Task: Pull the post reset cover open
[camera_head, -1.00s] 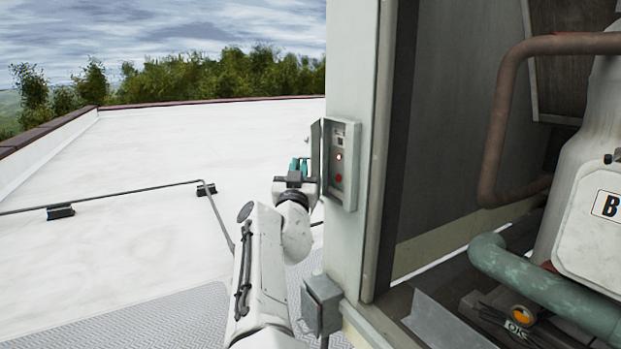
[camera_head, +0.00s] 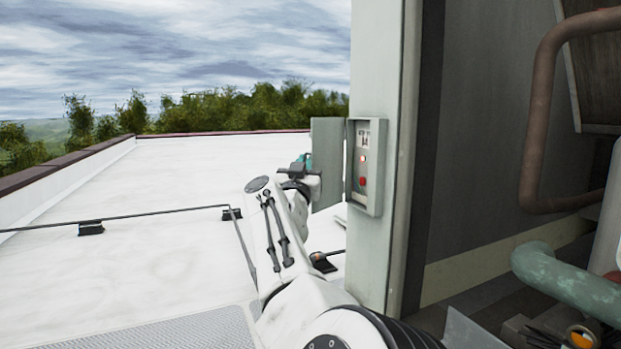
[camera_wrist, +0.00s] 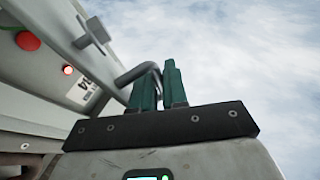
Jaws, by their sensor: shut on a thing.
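The post reset cover (camera_head: 327,150) is a grey-green hinged plate on the left side of a control box (camera_head: 375,195) on the post. It stands swung out to the left, and the box front shows a label, a lit red lamp (camera_head: 362,159) and a red button (camera_head: 362,181). My gripper (camera_head: 305,162) is at the cover's outer left edge. In the wrist view its green fingers (camera_wrist: 160,88) are shut on a bent grey handle (camera_wrist: 138,73). The cover's plate runs along the upper left there (camera_wrist: 62,22). The exact grip between the fingers is partly hidden.
The post (camera_head: 378,70) stands right of my arm, with the dark machine bay beyond it. A brown pipe (camera_head: 537,130) and a green pipe (camera_head: 570,280) are inside. A thin conduit on black feet (camera_head: 90,228) crosses the white roof, which is otherwise open to the left.

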